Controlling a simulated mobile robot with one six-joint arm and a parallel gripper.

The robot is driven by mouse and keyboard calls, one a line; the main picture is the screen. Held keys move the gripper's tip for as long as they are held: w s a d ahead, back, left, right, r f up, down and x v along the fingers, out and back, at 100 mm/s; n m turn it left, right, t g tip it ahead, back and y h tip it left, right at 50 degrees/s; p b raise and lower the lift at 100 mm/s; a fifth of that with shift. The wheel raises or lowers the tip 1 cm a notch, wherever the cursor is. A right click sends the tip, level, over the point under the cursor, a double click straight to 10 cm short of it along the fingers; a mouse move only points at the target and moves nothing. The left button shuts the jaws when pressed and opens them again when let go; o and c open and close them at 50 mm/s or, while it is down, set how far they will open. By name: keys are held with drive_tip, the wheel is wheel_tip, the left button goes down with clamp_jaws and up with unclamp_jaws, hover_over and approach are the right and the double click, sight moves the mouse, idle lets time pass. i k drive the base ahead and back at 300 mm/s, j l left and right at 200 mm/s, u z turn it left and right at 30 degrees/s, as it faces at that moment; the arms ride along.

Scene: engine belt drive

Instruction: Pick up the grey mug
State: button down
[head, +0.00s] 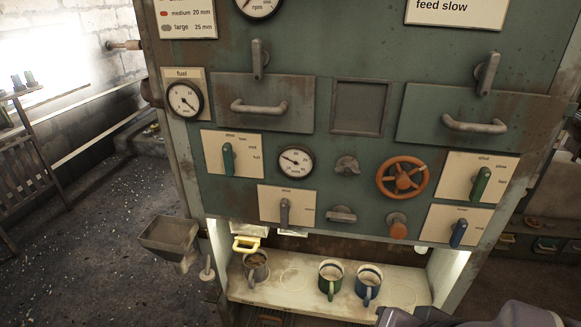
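The grey mug (257,268) stands upright at the left end of the pale shelf (300,310) under the machine panel. Its inside looks brownish, and its handle faces the front left. A green mug (331,282) and a blue mug (368,286) stand close together to its right on the same shelf, both with handles toward the front. My gripper cannot be made out in the head view. A purplish-grey shape at the bottom right edge may be part of my arm, but I cannot tell.
A yellow handle-like piece (246,244) is just behind and left of the grey mug. A metal hopper (170,235) juts out at the left. The panel overhangs the shelf, with an orange knob (398,228) low on it. Bare shelf lies between the grey and green mugs.

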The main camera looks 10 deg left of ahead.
sight(255, 264)
drive_tip(key=i+l+u, duration=0.15)
drive_tip(key=u, duration=0.25)
drive_tip(key=i+l+u, duration=0.15)
drive_tip(key=l+u, duration=0.65)
drive_tip(key=i+l+u, duration=0.1)
drive_tip(key=l+u, duration=0.2)
drive_tip(key=u, duration=0.15)
